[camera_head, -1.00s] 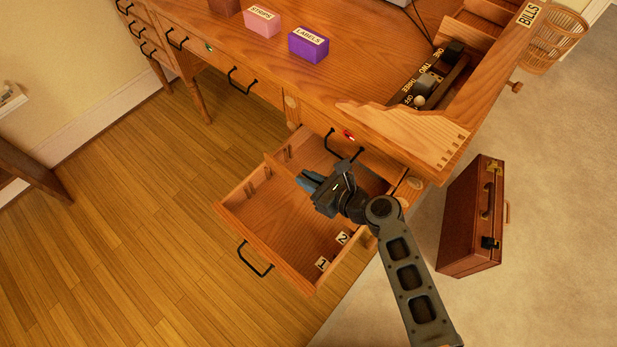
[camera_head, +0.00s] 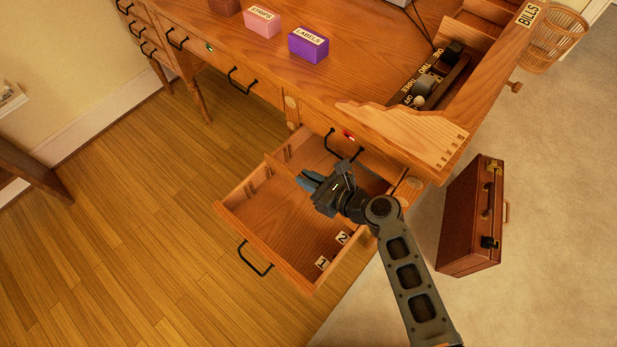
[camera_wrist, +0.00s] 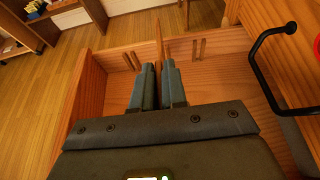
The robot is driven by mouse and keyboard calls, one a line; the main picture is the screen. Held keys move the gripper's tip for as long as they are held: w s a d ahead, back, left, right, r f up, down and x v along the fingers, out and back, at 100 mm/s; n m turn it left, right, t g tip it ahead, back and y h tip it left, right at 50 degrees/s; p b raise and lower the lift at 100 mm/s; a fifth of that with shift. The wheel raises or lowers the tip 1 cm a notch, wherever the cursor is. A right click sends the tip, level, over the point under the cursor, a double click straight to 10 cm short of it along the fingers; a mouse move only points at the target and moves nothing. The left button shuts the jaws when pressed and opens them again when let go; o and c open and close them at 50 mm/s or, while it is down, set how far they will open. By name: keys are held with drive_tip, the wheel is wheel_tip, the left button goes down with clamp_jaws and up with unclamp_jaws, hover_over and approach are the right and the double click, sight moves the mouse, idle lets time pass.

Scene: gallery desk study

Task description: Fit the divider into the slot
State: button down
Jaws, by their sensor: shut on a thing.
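My gripper (camera_head: 311,181) is over the open drawer (camera_head: 256,228) and points toward its left wall. In the wrist view my gripper (camera_wrist: 158,70) is shut on the divider (camera_wrist: 158,38), a thin wooden board seen nearly edge-on, its top rising past the fingertips. Pairs of upright wooden strips forming slots show on the drawer wall, one pair (camera_wrist: 131,60) left of the divider and one pair (camera_wrist: 198,48) right of it. The number labels 1 (camera_head: 322,263) and 2 (camera_head: 342,237) lie at the drawer's other side. The divider's lower edge is hidden.
The desk (camera_head: 345,85) stands over the drawer's back end. A black handle (camera_wrist: 268,70) is close on the right in the wrist view. A brown briefcase (camera_head: 470,220) stands on the carpet at right. Purple (camera_head: 308,47) and pink (camera_head: 262,22) boxes sit on the desktop.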

sight(304, 192)
drive_tip(key=shift+f+b, duration=3.2)
drive_tip(key=shift+f, duration=0.6)
drive_tip(key=c, duration=1.1)
unclamp_jaws()
drive_tip(key=p+v, duration=0.1)
drive_tip(key=v, duration=0.6)
drive_tip(key=shift+s+d+r+p, duration=0.2)
drive_tip(key=shift+d+p, duration=0.1)
